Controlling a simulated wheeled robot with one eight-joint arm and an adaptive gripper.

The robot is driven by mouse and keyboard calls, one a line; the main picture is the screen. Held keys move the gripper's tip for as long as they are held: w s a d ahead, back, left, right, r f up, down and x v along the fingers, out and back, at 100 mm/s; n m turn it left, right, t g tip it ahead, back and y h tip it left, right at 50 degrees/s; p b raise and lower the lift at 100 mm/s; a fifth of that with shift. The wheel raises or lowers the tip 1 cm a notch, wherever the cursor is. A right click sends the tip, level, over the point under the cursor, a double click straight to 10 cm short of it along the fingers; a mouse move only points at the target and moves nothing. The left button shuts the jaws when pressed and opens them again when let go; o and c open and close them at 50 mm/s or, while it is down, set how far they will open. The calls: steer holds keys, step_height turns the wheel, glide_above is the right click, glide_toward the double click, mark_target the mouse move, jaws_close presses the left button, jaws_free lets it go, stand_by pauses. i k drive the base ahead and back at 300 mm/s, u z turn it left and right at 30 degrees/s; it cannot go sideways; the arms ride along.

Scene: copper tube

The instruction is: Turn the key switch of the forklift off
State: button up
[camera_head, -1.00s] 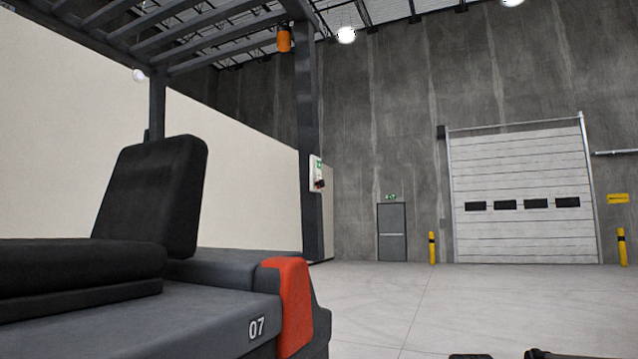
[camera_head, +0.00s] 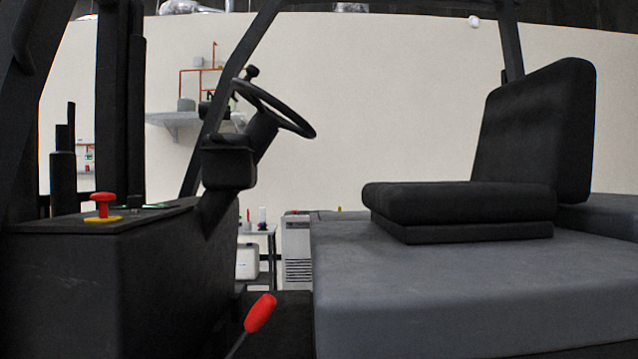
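The forklift (camera_head: 470,280) fills the head view, seen from its side. Its black seat (camera_head: 460,200) is at the right and its steering wheel (camera_head: 275,108) is left of the middle. The dark front console (camera_head: 110,270) is at the left. On its top are a red mushroom button (camera_head: 103,203) on a yellow base and a small dark item with a thin green edge (camera_head: 148,207) beside it. I cannot make out the key switch for certain. My gripper is not in view.
A lever with a red grip (camera_head: 260,313) stands at the bottom, in the gap between console and seat base. Dark posts (camera_head: 120,110) rise at the left. A shelf with red pipes (camera_head: 185,118) and a pale wall (camera_head: 400,90) are behind.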

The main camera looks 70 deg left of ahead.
mark_target(134, 202)
steer(key=z, duration=0.15)
steer(key=k, duration=2.05)
steer(key=u, duration=2.65)
steer(key=i, duration=1)
